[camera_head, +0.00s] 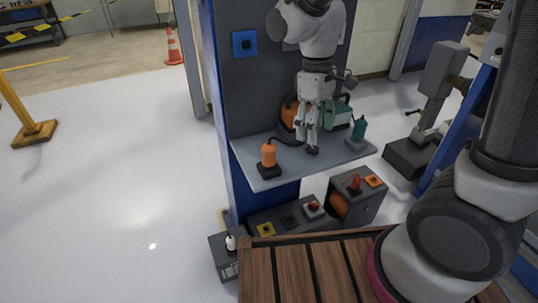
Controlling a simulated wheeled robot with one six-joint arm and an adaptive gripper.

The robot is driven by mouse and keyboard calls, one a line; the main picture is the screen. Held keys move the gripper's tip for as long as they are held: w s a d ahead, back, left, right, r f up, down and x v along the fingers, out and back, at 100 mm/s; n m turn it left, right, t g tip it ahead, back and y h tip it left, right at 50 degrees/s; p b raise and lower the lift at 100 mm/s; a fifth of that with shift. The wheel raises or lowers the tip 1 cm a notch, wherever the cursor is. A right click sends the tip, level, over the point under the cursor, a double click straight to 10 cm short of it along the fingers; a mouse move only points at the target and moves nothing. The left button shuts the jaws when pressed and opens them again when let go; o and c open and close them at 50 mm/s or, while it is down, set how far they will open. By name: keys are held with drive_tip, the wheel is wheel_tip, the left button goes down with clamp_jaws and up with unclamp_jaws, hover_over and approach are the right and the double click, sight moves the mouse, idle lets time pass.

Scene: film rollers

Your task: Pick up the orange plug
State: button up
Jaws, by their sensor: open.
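An orange plug-like piece (268,155) stands upright on a dark base near the left front of the grey shelf (258,178). My gripper (307,147) hangs over the middle of the shelf, pointing down, with its fingers apart and nothing seen between them. It is to the right of the orange plug and apart from it. Another orange object (289,112) stands behind my gripper and is partly hidden by it. A teal piece (358,129) stands upright on a grey base at the shelf's right.
A green and white object (340,112) stands at the shelf's back right. A dark back panel (265,95) carries a blue square fixture (244,43). Below are boxes with a red button (313,206) and a red lever (355,184). Wooden slats (292,272) lie in front.

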drive_tip(key=w+a+f+n, duration=0.3)
drive_tip(key=a+f, duration=0.2)
drive_tip(key=a, duration=0.2)
drive_tip(key=n, duration=0.3)
hover_over(267, 144)
drive_tip(key=s, duration=0.1)
drive_tip(key=shift+d+f+t, duration=0.4)
drive_tip(key=shift+a+r+n+y, duration=0.1)
drive_tip(key=shift+n+y, duration=0.2)
drive_tip(key=shift+n, duration=0.3)
drive_tip(key=shift+w+a+f, duration=0.1)
drive_tip(key=shift+w+f, duration=0.05)
drive_tip(key=shift+f, duration=0.05)
drive_tip(key=shift+f+n, duration=0.3)
drive_tip(key=shift+f, duration=0.1)
drive_tip(key=f, duration=0.6)
drive_tip(key=shift+w+a+f, duration=0.15)
drive_tip(key=shift+w+f, duration=0.2)
drive_tip(key=shift+w, duration=0.05)
